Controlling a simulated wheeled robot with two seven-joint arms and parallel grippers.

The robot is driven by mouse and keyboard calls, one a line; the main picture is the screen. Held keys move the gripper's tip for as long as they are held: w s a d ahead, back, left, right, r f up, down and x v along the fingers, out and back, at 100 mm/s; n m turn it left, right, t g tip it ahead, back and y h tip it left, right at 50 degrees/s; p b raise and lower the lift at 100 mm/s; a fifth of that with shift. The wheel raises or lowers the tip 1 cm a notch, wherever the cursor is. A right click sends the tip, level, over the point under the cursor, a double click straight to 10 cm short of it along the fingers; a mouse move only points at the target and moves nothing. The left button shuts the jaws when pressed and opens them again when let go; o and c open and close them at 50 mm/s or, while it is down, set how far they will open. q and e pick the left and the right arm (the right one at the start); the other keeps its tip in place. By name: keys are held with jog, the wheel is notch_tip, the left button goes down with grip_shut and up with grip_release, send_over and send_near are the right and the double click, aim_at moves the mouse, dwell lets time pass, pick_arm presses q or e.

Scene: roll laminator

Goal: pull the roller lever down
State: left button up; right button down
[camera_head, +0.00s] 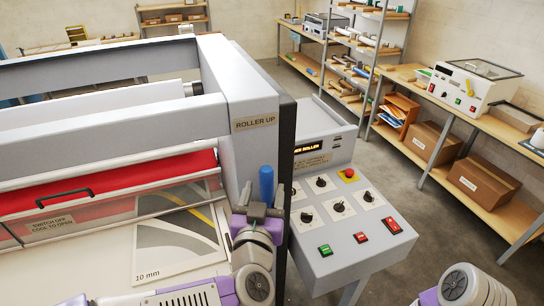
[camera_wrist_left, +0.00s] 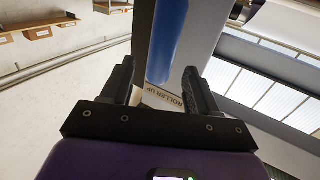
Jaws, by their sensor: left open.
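The roller lever has a blue handle (camera_head: 266,183) that stands upright at the right end of the laminator, below the ROLLER UP label (camera_head: 255,122). My left gripper (camera_head: 258,211) is at the lower end of the blue handle. In the left wrist view the gripper (camera_wrist_left: 158,76) is open, and the blue handle (camera_wrist_left: 166,40) shows between its two fingers with gaps on both sides. I cannot tell how deep the handle sits between them. The lever's lower part is hidden behind the gripper in the head view. My right gripper is out of view.
A control panel (camera_head: 335,225) with knobs and buttons stands just right of the lever. The laminator's red roller (camera_head: 110,185) and clear guard, with a handle (camera_head: 63,193), lie to the left. Shelves and a bench (camera_head: 480,125) with boxes stand farther right, across open floor.

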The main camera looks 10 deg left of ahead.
aim_at(268, 173)
pick_arm(q)
jog(key=shift+w+a, duration=0.25)
jog(key=shift+w, duration=1.45)
jog(key=shift+w+a, duration=0.2)
jog(key=shift+w, duration=1.45)
grip_shut()
